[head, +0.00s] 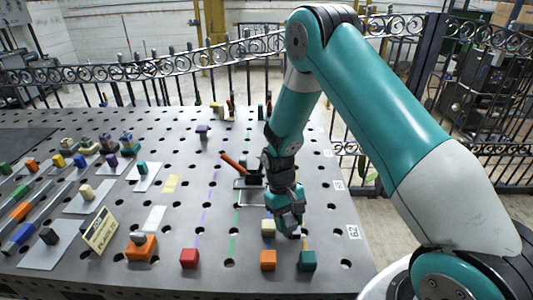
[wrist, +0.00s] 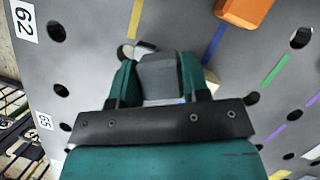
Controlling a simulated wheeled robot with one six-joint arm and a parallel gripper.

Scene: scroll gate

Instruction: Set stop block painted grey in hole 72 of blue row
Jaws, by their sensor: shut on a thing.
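My gripper (head: 290,222) hangs low over the right part of the perforated grey table (head: 330,270). In the wrist view its teal fingers (wrist: 158,80) are shut on a grey block (wrist: 160,72). I cannot tell whether the block touches the table. A hole (wrist: 127,50) with a pale patch shows beside the block's upper left. A blue line (wrist: 218,42) runs on the table to the right of the gripper. A cream block (wrist: 211,82) stands close beside the right finger, partly hidden; it also shows in the head view (head: 268,227). Hole 72 is not identifiable.
An orange block (head: 268,260), a dark green block (head: 307,260) and a red block (head: 189,258) stand near the front edge. Number plate 62 (head: 353,231) lies at the right edge. A clamp with an orange handle (head: 233,161) is behind left of the gripper. Several blocks fill the left.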

